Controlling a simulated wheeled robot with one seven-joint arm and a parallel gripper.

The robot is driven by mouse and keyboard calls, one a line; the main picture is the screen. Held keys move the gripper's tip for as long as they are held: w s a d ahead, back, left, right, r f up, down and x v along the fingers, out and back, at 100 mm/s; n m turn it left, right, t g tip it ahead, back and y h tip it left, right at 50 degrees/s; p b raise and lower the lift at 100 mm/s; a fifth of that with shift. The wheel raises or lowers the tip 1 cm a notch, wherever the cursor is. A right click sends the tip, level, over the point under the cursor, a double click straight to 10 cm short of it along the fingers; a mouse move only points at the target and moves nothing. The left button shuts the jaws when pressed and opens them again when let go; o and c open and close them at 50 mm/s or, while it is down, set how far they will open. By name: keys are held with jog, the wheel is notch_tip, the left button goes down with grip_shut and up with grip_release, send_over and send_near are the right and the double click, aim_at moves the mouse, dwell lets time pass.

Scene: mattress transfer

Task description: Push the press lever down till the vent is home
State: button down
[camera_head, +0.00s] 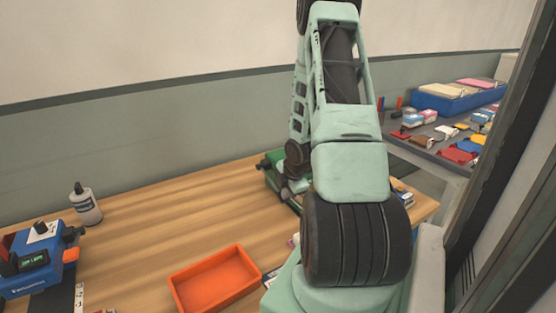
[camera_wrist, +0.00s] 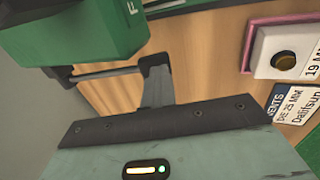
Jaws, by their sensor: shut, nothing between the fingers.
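A green press body (camera_wrist: 75,30), marked with a white letter, fills the top left of the wrist view. A grey bar with a dark end (camera_wrist: 105,72), which looks like the press lever, runs below it toward my gripper. My gripper (camera_wrist: 157,72) is shut and empty at the bar's right end. I cannot tell whether it touches the bar. In the head view, part of the green press (camera_head: 270,170) shows behind my arm, which hides most of it and the fingertips. I cannot make out the vent.
A white block with a dark round centre (camera_wrist: 284,62) and a vents label card (camera_wrist: 293,103) lie at the right of the wrist view. The wooden bench (camera_head: 150,235) holds an orange tray (camera_head: 215,280), a bottle (camera_head: 87,207) and a blue device (camera_head: 35,262).

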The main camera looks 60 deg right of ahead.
aim_at(286, 201)
jog(key=shift+s+a+b+x, duration=0.1)
jog(key=shift+s+b+x, duration=0.1)
jog(key=shift+b+x, duration=0.75)
jog(key=shift+s+a+b+x, duration=0.15)
jog(key=shift+b+x, duration=0.55)
jog(key=shift+x, duration=0.3)
jog(key=shift+f, duration=0.3)
jog(key=shift+s+a+f, duration=0.1)
jog(key=shift+f, duration=0.05)
